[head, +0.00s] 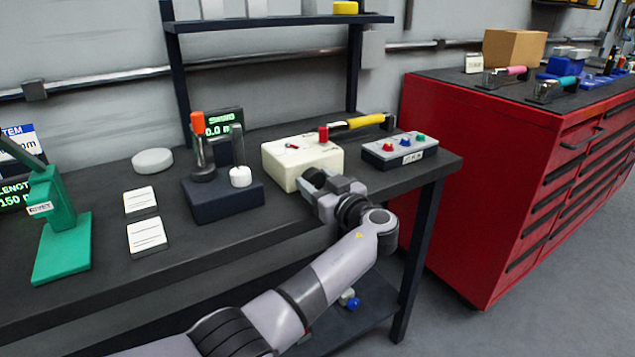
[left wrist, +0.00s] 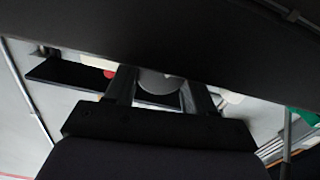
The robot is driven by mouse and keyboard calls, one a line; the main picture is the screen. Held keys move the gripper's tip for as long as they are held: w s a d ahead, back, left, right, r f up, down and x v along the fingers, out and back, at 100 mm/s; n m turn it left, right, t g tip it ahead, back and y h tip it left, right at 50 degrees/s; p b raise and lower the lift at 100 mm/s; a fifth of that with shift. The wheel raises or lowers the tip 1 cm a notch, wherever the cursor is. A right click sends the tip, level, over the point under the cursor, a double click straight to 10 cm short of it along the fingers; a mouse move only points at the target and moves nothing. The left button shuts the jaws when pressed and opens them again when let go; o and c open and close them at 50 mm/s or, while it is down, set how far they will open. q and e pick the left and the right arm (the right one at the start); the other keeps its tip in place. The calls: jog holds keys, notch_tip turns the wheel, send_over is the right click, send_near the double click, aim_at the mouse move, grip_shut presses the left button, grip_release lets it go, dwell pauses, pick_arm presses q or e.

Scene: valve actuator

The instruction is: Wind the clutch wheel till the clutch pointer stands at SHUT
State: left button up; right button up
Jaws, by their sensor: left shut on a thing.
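A cream box (head: 287,165) stands on the dark workbench, with a red knob (head: 323,133) at its back right corner. A small red mark, perhaps the clutch pointer (head: 292,146), lies on its top; its lettering is too small to read. My left gripper (head: 316,181) is at the front right face of the box and hides part of it. In the left wrist view, a grey round thing (left wrist: 160,84), probably the clutch wheel, shows between the two fingers, which are shut on it. The wheel is hidden in the head view. My right gripper is not in view.
A grey button box (head: 400,152) and a yellow-handled tool (head: 362,122) are to the right. A dark lever block (head: 222,202) with orange and white knobs is to the left. A green stand (head: 66,245) is farther left. A red cabinet (head: 480,170) stands beside the bench.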

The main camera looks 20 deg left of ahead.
pick_arm(q)
jog(key=shift+f, duration=0.1)
jog(key=shift+m+b, duration=0.7)
jog(key=shift+b, duration=0.05)
jog(key=shift+f+m+b, duration=0.1)
jog(key=shift+m+b, duration=0.6)
jog(key=shift+m, duration=0.4)
jog(key=shift+m+b, duration=0.45)
jog(key=shift+m, duration=1.25)
jog(key=o, duration=1)
jog(key=shift+o, duration=0.2)
